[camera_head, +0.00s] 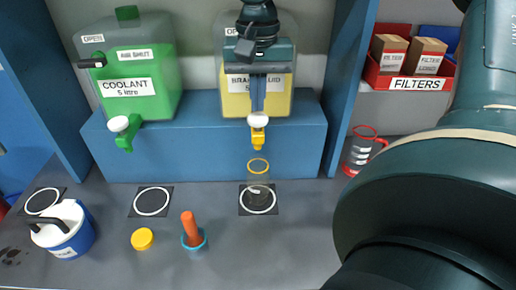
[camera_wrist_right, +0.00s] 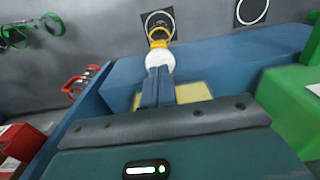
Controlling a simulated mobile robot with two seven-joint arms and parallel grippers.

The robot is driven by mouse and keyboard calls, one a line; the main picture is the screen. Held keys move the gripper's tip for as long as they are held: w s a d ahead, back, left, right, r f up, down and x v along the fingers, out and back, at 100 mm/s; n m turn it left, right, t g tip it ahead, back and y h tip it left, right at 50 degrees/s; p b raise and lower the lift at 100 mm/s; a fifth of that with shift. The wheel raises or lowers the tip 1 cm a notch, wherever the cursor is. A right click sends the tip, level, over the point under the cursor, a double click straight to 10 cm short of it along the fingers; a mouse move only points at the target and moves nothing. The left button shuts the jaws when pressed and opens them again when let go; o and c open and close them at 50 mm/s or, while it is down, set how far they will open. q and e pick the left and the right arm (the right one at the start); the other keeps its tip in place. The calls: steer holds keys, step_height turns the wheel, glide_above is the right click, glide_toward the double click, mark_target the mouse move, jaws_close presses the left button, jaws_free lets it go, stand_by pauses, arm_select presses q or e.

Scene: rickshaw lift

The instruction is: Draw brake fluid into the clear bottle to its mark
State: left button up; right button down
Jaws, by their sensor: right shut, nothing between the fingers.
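The clear bottle (camera_head: 258,186) with a yellow neck ring stands upright on a circle-marked black pad below the yellow spout (camera_head: 257,143) of the brake fluid tank (camera_head: 237,104). I cannot make out its mark or any fluid in it. The tank's white tap knob (camera_head: 258,120) sits above the spout. My right gripper (camera_head: 258,108) is shut and empty, its blue fingertips at the knob; I cannot tell whether they press it. The right wrist view shows the fingertips (camera_wrist_right: 158,70) against the knob (camera_wrist_right: 160,62), with the bottle (camera_wrist_right: 158,24) beyond. My left gripper is not in view.
A green coolant tank (camera_head: 138,75) stands left on the blue shelf (camera_head: 210,150). On the bench are a yellow cap (camera_head: 142,239), an orange-handled item (camera_head: 191,230), a blue-white jug (camera_head: 64,232) and a red-handled jug (camera_head: 360,150). My arm covers the right side.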

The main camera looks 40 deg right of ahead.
mark_target(258, 117)
steer(key=shift+f, duration=0.1)
stand_by(0.6)
steer(key=shift+f+b, duration=0.3)
steer(key=shift+f, duration=1.1)
stand_by(5.9)
